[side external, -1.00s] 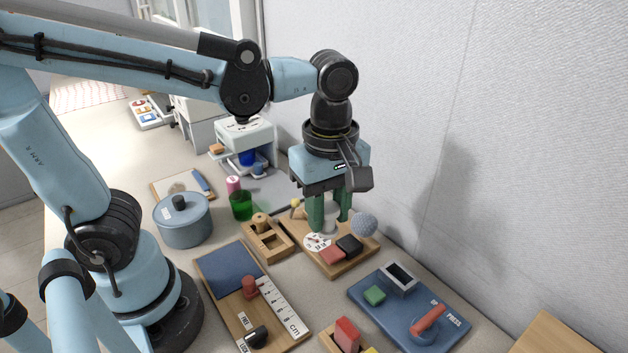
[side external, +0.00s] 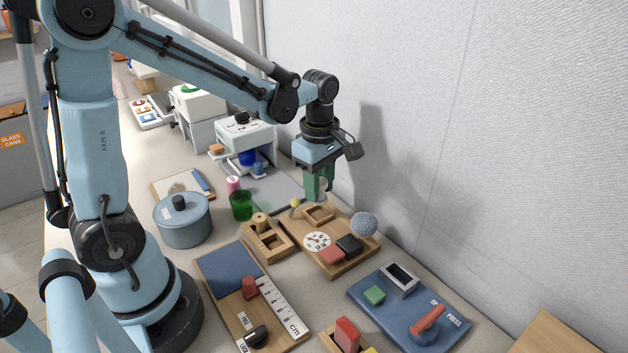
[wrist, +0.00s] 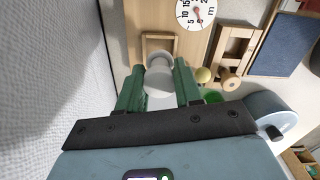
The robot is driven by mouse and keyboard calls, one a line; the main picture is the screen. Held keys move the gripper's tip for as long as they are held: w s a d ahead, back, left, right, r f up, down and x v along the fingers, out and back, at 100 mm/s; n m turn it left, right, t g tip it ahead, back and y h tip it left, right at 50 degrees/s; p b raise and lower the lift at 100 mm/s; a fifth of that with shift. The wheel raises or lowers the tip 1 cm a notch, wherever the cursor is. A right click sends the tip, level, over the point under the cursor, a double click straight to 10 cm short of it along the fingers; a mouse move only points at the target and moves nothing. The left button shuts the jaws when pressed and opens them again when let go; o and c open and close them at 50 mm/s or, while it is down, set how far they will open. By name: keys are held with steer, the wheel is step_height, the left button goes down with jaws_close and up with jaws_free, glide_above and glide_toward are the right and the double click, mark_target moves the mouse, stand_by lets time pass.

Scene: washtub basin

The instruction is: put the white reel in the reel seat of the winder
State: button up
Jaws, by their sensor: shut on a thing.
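The white reel (wrist: 159,82) is between the green fingers of my gripper (wrist: 158,92), which is shut on it. In the side view my gripper (side external: 319,192) hangs above the far end of the winder board (side external: 345,262), and the reel there is mostly hidden by the fingers. A square wooden frame on that board, which looks like the reel seat (side external: 320,214), stands just below and in front of the gripper. In the wrist view the reel overlaps the near edge of this seat (wrist: 148,52). The reel appears above the seat, not inside it; the exact gap is unclear.
A yellow ball (side external: 295,203), wooden holder (side external: 268,241) and green cup (side external: 241,205) stand to the left. The wall is close on the right.

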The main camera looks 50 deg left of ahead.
steer(key=shift+a+f, duration=0.15)
steer(key=shift+f, duration=1.95)
steer(key=shift+f, duration=0.1)
steer(key=o, duration=0.7)
